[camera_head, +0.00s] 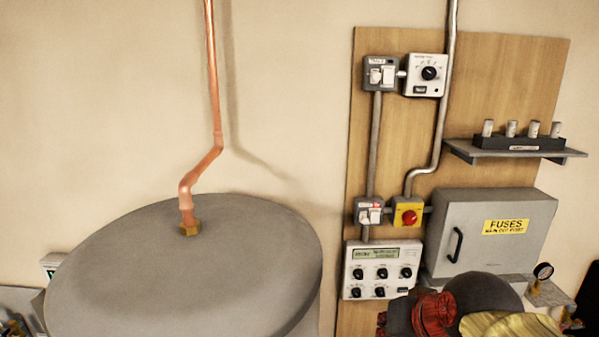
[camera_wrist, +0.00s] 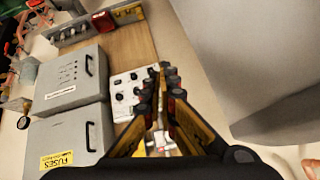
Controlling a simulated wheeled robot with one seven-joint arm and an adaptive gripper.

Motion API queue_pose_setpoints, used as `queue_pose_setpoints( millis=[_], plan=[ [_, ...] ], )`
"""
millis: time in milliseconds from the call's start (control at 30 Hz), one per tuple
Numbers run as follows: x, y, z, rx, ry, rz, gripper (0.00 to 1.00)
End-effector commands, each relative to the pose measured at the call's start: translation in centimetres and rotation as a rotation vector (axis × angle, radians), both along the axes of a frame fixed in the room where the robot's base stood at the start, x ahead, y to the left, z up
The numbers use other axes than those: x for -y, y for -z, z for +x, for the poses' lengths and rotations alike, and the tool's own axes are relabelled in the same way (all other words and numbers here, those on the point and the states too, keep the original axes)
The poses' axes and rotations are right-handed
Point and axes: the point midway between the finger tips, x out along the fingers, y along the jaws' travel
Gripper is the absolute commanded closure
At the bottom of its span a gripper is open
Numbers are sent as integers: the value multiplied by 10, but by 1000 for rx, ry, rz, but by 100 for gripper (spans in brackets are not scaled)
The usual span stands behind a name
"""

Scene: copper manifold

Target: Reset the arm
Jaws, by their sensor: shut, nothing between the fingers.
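My gripper (camera_wrist: 162,76) shows in the wrist view, with its dark and yellow fingers running up from the bottom to tips close together. It is shut, with nothing seen held. The tips overlap the view of the white control unit (camera_wrist: 127,84), but I cannot tell whether they touch anything. In the head view I cannot make out the gripper clearly.
A large grey round tank (camera_head: 150,265) with a copper pipe (camera_head: 213,90) stands at left. A wooden board (camera_head: 400,150) carries switches, conduits, the control unit (camera_head: 382,270) and a grey fuse box (camera_head: 490,230). A shelf (camera_head: 515,153) juts out. Red and yellow shapes at lower right are unclear.

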Motion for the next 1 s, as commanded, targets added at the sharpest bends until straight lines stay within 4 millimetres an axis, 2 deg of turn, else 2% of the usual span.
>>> queue_pose_setpoints(
  millis=[33, 200, 333, 500, 600, 700, 1000],
  plan=[
    [3, 40, -20, -37, -33, -38, 100],
    [15, 123, -78, -144, -122, -143, 100],
    [23, 176, -111, -190, -148, -187, 100],
    [28, 228, -133, -186, -148, -210, 100],
    [28, 244, -137, -168, -145, -211, 100],
    [28, 252, -137, -151, -143, -211, 100],
    [28, 257, -137, -146, -141, -211, 100]
  ],
)
